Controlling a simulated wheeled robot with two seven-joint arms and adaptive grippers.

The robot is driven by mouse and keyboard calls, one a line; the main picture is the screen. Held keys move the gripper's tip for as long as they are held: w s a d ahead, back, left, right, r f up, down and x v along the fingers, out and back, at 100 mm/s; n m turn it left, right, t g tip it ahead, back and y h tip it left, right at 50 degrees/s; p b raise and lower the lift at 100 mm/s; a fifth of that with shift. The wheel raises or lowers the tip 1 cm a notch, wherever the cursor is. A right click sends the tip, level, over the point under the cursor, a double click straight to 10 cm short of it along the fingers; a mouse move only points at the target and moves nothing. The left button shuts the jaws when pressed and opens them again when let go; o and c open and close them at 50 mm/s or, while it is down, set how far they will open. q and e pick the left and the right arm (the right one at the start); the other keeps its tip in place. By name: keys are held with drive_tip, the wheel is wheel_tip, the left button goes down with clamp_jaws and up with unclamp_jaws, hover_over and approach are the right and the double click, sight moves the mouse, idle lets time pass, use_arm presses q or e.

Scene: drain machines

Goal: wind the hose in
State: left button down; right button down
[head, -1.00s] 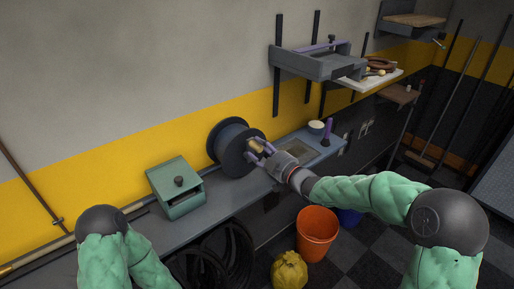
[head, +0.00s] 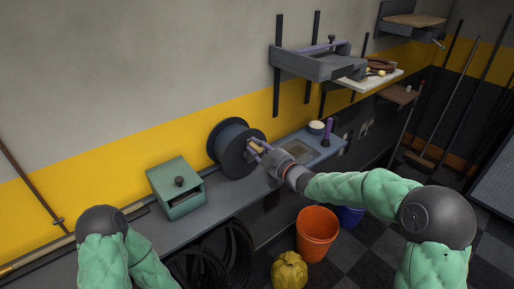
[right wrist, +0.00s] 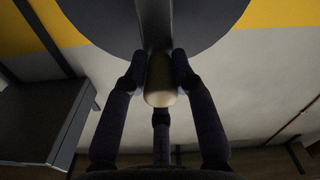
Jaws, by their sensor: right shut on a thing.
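A dark hose reel (head: 232,148) stands on the grey bench against the yellow wall band, its round face toward me. A light wooden crank handle (head: 258,147) sticks out from that face. My right gripper (head: 258,150) is shut on the handle; in the right wrist view the gripper (right wrist: 160,78) has its dark fingers around the tan handle (right wrist: 160,85), with the crank arm and reel disc (right wrist: 200,18) beyond. Dark hose coils (head: 225,250) hang or lie below the bench front. My left gripper is out of the head view; only my left arm shows.
A green box (head: 176,190) with a knob stands left of the reel on the bench. An orange bucket (head: 317,233) and a yellow bag (head: 289,271) are on the floor. Shelves hang above.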

drive_tip(key=shift+f, duration=0.1)
drive_tip(key=shift+w+d+f+m+p, duration=0.35)
drive_tip(key=shift+d+m+p, duration=0.2)
drive_tip(key=shift+m, duration=0.6)
drive_tip(key=shift+w+d+f+m+p, duration=0.2)
drive_tip(key=shift+w+d+m+p, duration=0.25)
drive_tip(key=shift+m, duration=0.75)
drive_tip(key=shift+w+d+f+m+p, duration=0.3)
drive_tip(key=shift+d+m+p, duration=0.3)
drive_tip(key=shift+m, duration=0.55)
drive_tip(key=shift+f, duration=0.1)
